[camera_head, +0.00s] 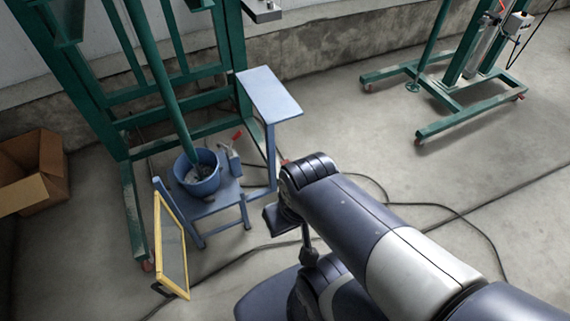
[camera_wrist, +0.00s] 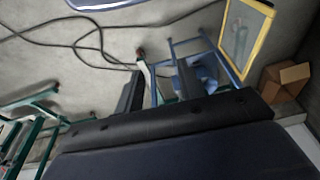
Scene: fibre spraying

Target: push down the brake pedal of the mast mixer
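The mast mixer is a green steel frame (camera_head: 125,190) with a slanted green shaft that reaches into a blue bucket (camera_head: 205,180) on a blue stand. A small red piece (camera_head: 237,135) shows behind the bucket. A red caster (camera_head: 147,266) is at the frame's front foot. I cannot tell which part is the brake pedal. My gripper (camera_head: 288,232) is right of the blue stand, apart from it and pointing down. In the wrist view my gripper (camera_wrist: 158,88) shows two dark fingers with a gap between them, and nothing is seen held.
A yellow-framed panel (camera_head: 159,240) leans in front of the blue stand. A blue side table (camera_head: 268,98) stands behind it. A cardboard box (camera_head: 40,175) is at the left. Cables (camera_head: 440,206) lie on the floor. A second green wheeled stand (camera_head: 450,105) is at back right.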

